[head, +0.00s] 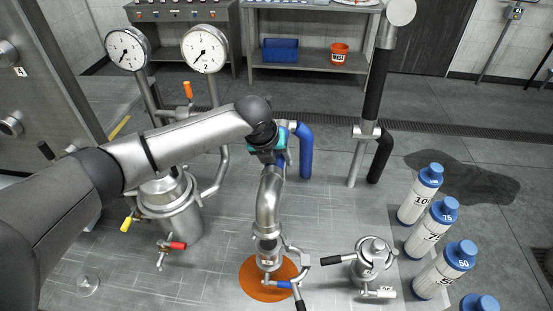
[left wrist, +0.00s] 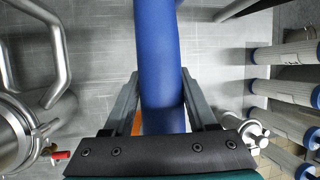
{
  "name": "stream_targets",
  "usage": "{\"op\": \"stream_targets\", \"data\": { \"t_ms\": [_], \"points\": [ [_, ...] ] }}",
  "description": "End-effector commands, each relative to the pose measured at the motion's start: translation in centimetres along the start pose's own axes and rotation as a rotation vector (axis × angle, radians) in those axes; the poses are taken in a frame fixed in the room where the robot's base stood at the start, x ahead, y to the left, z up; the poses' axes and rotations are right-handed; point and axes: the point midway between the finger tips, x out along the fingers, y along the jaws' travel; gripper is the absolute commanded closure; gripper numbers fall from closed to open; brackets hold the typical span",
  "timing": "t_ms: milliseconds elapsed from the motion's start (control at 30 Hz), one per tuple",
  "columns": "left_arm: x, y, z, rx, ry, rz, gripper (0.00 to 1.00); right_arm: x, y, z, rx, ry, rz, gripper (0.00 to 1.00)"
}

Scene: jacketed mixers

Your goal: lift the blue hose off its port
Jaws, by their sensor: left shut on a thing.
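The blue hose (head: 305,155) is a thick bent tube right of the end of my left arm in the head view. In the left wrist view the blue hose (left wrist: 160,65) runs between the two grey fingers. My left gripper (left wrist: 160,85) is shut on it; in the head view the gripper (head: 280,150) is partly hidden by its own arm. A steel elbow pipe (head: 268,205) stands in front of the hose. I cannot tell whether the hose's end sits on its port. My right gripper is not in view.
A black hose (head: 380,155) stands at the right. Two gauges (head: 204,49) and a steel vessel (head: 172,212) are at the left. Several blue-capped bottles (head: 420,195) line the right edge. An orange disc (head: 252,287) and a small steel fitting (head: 372,258) are in front.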

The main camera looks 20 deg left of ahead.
Motion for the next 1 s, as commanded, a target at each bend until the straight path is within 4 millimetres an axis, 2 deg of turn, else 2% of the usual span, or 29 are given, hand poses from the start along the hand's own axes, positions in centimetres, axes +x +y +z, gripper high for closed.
{"op": "stream_targets", "data": {
  "t_ms": [33,333,767,1000],
  "points": [
    [0.0,0.1,0.0,0.000,0.000,0.001,0.68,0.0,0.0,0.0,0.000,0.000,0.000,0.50],
    [0.0,0.1,0.0,0.000,0.000,0.002,1.00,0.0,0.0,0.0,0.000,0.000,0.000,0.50],
    [0.0,0.1,0.1,-0.001,0.000,0.003,1.00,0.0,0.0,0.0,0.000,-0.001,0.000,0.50],
    [-1.4,-0.2,1.2,-0.017,0.069,0.015,1.00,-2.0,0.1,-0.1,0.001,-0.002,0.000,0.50]
  ]
}}
